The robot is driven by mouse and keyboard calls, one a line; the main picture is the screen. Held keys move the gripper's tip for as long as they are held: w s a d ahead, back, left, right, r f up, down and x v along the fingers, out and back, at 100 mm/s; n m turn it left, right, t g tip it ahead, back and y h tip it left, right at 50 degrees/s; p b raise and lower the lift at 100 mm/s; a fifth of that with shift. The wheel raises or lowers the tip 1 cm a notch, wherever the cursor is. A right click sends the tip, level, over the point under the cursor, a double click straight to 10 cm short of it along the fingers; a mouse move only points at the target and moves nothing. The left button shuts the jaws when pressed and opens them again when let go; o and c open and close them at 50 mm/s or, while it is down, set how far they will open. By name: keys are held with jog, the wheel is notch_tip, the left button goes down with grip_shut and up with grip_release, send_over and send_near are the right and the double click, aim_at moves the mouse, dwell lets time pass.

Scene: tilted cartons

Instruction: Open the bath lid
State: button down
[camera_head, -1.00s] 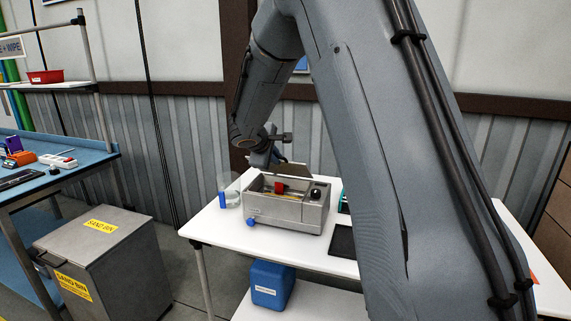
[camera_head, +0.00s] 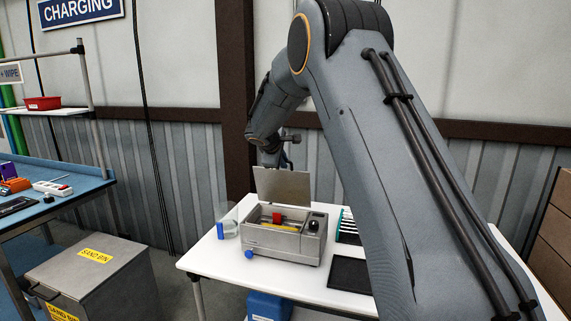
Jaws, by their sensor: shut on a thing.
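The bath (camera_head: 285,243) is a grey metal box with an open top, standing on the white table. Its flat grey lid (camera_head: 283,187) stands raised, near upright, at the back edge of the bath. Inside the bath a red item (camera_head: 278,217) and something yellow show. My gripper (camera_head: 272,162) is behind the top edge of the lid, shut on the lid; the lid hides its fingertips.
The white table (camera_head: 215,268) also holds a clear vessel with a blue part (camera_head: 221,231) left of the bath, a black flat pad (camera_head: 350,273) and a teal-edged rack (camera_head: 347,226) at right. A grey sand bin (camera_head: 92,280) stands at lower left.

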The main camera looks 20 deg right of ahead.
jog(key=shift+w+d+g+y+p, duration=0.4)
jog(key=shift+w+d+g+p, duration=0.25)
jog(key=shift+w+d, duration=0.35)
jog(key=w, duration=0.1)
jog(key=w+d+g+y, duration=0.1)
jog(key=w+d+g, duration=0.1)
jog(key=w, duration=0.1)
jog(key=shift+w+d+f+g+y+b, duration=0.1)
jog(key=shift+d+f+g+y+b, duration=0.05)
jog(key=shift+g+y+b, duration=0.15)
jog(key=shift+d+f, duration=0.1)
jog(key=c, duration=1.9)
grip_release()
jog(key=shift+w, duration=0.1)
jog(key=shift+o, duration=0.2)
